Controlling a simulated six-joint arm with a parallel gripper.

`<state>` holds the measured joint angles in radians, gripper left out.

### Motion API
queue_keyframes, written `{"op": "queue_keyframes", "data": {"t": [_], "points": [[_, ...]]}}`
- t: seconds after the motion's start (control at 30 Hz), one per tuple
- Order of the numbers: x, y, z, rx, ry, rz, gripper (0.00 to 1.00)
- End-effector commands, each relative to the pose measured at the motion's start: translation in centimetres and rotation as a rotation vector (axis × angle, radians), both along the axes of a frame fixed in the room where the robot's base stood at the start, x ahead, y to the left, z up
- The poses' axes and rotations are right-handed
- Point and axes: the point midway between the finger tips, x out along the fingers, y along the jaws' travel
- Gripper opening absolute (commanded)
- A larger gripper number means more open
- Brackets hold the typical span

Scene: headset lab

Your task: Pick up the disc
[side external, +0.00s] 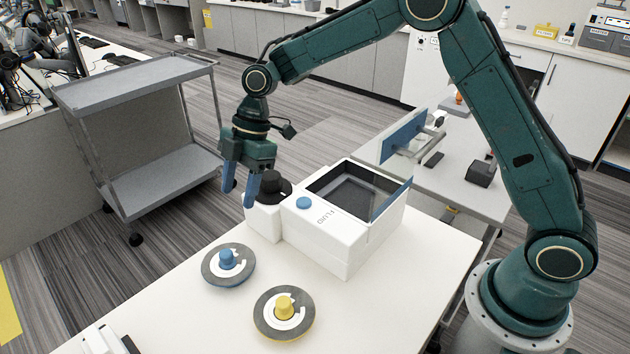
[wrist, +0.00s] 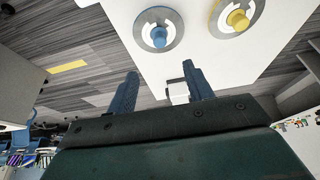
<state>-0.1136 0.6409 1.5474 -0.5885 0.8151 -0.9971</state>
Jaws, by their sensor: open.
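Two grey discs with white centres lie flat on the white table. One disc has a blue knob (side external: 228,264) and the other has a yellow knob (side external: 284,312), nearer the camera and to the right. In the wrist view the blue-knobbed disc (wrist: 159,33) is at the top middle and the yellow-knobbed disc (wrist: 238,17) at the top right. My gripper (side external: 239,194) hangs with its blue fingers pointing down, beside the white machine's black knob and above the discs' height. It is open and empty, with its fingers apart in the wrist view (wrist: 160,88).
The white box-shaped machine (side external: 346,240) stands on the table (side external: 400,310) behind the discs, with a black knob (side external: 271,187) and a blue button (side external: 303,203). A grey cart (side external: 160,180) stands on the floor at left. The table's left edge runs close to the blue-knobbed disc.

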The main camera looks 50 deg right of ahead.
Motion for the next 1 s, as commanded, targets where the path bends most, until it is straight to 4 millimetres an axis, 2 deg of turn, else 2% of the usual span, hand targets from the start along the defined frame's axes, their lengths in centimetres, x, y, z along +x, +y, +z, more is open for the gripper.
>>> {"op": "queue_keyframes", "data": {"t": [0.27,0.8,1.0], "points": [[0.0,0.3,-0.7,0.0,0.002,0.0,0.51],[-0.1,3.0,-7.1,-0.001,0.003,0.0,0.51],[0.0,3.3,-7.9,-0.001,0.002,-0.001,0.51]]}}
